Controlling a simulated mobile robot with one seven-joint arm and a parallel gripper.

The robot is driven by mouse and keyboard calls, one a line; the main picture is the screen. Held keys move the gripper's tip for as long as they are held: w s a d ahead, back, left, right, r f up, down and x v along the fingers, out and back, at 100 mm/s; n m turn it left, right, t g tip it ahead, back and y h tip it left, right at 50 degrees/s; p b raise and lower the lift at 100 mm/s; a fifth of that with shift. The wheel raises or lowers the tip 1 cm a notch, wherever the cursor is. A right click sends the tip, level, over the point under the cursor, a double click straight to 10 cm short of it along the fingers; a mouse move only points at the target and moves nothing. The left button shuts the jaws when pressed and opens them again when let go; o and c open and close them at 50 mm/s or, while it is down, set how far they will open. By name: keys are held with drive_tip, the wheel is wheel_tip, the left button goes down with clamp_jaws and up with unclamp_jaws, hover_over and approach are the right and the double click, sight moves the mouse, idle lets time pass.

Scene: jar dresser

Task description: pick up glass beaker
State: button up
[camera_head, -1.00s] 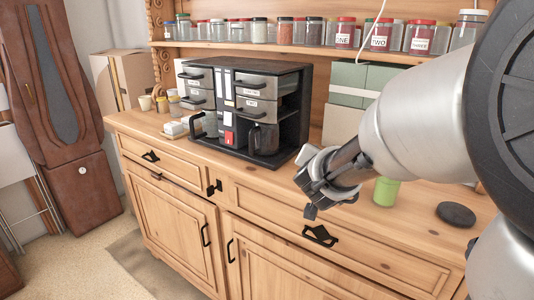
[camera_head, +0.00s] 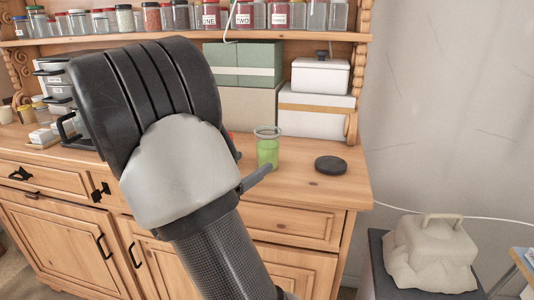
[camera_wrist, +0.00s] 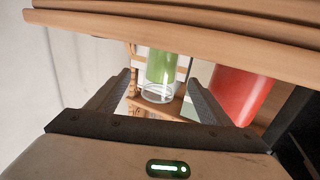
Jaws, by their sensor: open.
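The glass beaker (camera_head: 267,150) stands upright on the dresser top, clear at the rim with green contents below. In the wrist view the beaker (camera_wrist: 160,68) appears upside down, ahead of and between the two fingers. My gripper (camera_wrist: 158,84) is open and holds nothing. In the head view my arm hides most of the gripper; one grey finger shows just in front of the beaker's lower part. I cannot tell whether it touches the glass.
A red container (camera_wrist: 241,92) stands close beside one finger, mostly hidden by my arm in the head view. A round black lid (camera_head: 331,165) lies right of the beaker. Boxes (camera_head: 318,110) stand behind, under a shelf of jars (camera_head: 276,16).

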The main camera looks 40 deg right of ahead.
sight(276, 146)
drive_tip(key=b+x, duration=0.1)
drive_tip(key=x, duration=1.2)
drive_tip(key=shift+w+f, duration=0.1)
drive_tip(key=shift+w, duration=0.1)
drive_tip(key=c, duration=1.4)
